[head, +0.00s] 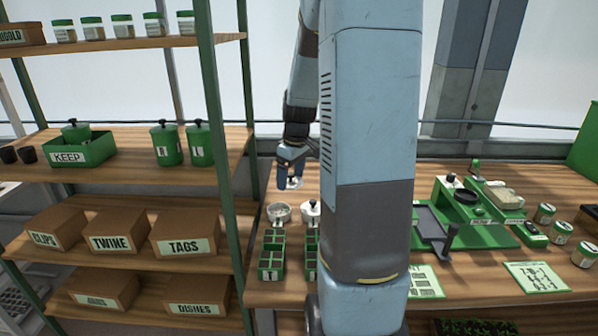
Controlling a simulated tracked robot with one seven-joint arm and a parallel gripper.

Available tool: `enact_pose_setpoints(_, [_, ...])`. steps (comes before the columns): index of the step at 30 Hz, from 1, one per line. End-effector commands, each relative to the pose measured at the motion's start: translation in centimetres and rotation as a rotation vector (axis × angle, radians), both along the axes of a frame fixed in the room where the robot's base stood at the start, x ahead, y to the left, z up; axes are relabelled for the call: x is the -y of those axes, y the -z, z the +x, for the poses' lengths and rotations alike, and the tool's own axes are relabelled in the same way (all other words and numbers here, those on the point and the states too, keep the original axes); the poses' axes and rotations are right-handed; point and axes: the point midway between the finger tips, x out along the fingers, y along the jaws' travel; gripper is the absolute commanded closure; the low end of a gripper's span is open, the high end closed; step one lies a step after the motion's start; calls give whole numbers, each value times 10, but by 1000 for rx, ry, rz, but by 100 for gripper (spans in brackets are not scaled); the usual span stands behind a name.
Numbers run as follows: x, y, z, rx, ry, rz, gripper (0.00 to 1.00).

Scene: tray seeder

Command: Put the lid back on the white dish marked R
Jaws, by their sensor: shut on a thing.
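My gripper (290,172) hangs over the wooden bench, left of my arm's column. It is shut on a small white thing, which looks like the lid (294,184). The lid is held in the air above the dishes, apart from them. Below it stands an open white dish (279,220) with something pale inside. I cannot read a mark R on either dish.
Green seedling trays (271,262) stand in front of the dishes. Left is a shelf with a green KEEP box (92,150), two green canisters marked R (165,147) and L (201,147), and cardboard boxes. A green seeder (480,222) and jars stand right. My arm hides the bench's middle.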

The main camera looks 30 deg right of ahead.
Motion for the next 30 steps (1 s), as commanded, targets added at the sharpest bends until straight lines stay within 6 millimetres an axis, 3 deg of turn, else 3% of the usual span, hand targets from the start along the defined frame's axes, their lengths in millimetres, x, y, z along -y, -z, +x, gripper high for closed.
enact_pose_setpoints(9, [-32,17,16,3,-280,5,47])
enact_pose_setpoints(30, [-34,66,16,3,-294,5,47])
